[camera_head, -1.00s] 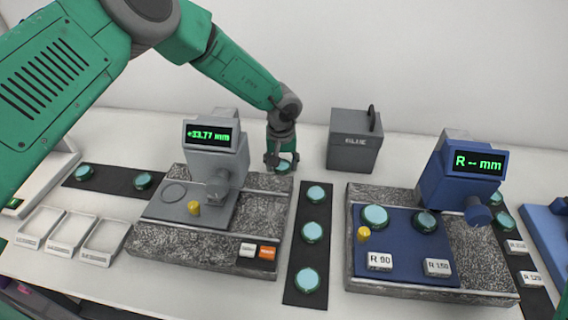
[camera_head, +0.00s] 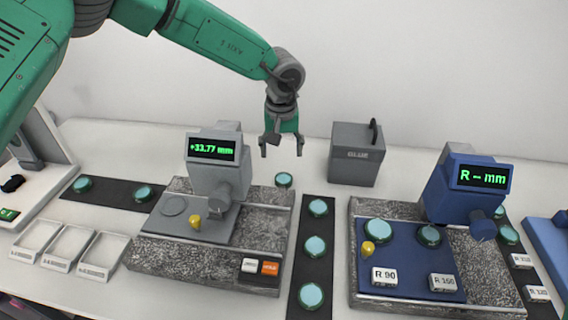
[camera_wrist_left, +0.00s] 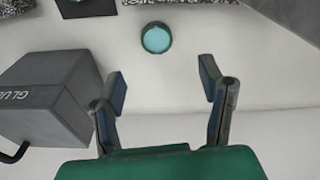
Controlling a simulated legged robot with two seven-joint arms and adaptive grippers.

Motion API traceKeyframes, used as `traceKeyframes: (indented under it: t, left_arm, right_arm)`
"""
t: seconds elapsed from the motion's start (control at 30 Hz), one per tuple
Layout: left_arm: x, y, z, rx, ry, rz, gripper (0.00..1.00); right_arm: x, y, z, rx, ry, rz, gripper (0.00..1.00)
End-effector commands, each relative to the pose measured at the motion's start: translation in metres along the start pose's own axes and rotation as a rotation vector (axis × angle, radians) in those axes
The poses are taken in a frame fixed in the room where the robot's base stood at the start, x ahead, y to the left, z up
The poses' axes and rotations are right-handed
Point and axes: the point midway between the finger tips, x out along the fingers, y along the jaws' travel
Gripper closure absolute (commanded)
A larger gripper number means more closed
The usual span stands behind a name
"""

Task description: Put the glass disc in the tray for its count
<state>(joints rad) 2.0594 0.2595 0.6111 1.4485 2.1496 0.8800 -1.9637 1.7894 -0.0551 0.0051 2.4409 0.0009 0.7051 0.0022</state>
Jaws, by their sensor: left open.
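A glass disc, light blue with a dark green rim (camera_head: 283,180), lies on the white table just behind the grey instrument's granite base. It also shows in the left wrist view (camera_wrist_left: 157,38), beyond my fingertips. My left gripper (camera_head: 281,150) is open and empty, above and behind that disc; its spread fingers also show in the wrist view (camera_wrist_left: 164,85). Three white trays (camera_head: 97,276) stand at the left front; their labels are too small to read. The grey instrument's display (camera_head: 212,150) reads +33.77 mm. My right gripper is not in view.
Similar discs lie on a left dark strip (camera_head: 112,197) and a middle strip (camera_head: 302,270). A grey GLUE box (camera_head: 355,158) stands right of my gripper. The blue instrument (camera_head: 466,190) reads "R -- mm", with discs (camera_head: 378,230) on its plate.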

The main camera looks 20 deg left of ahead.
Motion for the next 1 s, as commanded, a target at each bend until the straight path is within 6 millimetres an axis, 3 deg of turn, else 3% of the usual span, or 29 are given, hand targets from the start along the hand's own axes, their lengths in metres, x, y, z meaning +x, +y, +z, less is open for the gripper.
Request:
traceKeyframes:
  t: [0.2,0.4,0.63,0.77,1.0]
  left_arm:
    - [-0.015,0.007,0.008,-0.021,0.024,-0.025,0.33]
    - [-0.019,0.016,0.026,-0.155,0.152,-0.082,0.33]
    - [-0.020,0.020,0.035,-0.270,0.262,-0.077,0.33]
    - [-0.005,0.018,0.031,-0.283,0.269,-0.075,0.33]
    - [0.039,0.015,0.021,-0.281,0.270,-0.078,0.33]
  right_arm:
    - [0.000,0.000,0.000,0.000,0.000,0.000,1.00]
    - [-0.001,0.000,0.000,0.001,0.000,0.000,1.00]
    - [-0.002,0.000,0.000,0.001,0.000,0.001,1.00]
    - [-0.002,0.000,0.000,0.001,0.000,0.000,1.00]
    - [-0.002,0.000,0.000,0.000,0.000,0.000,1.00]
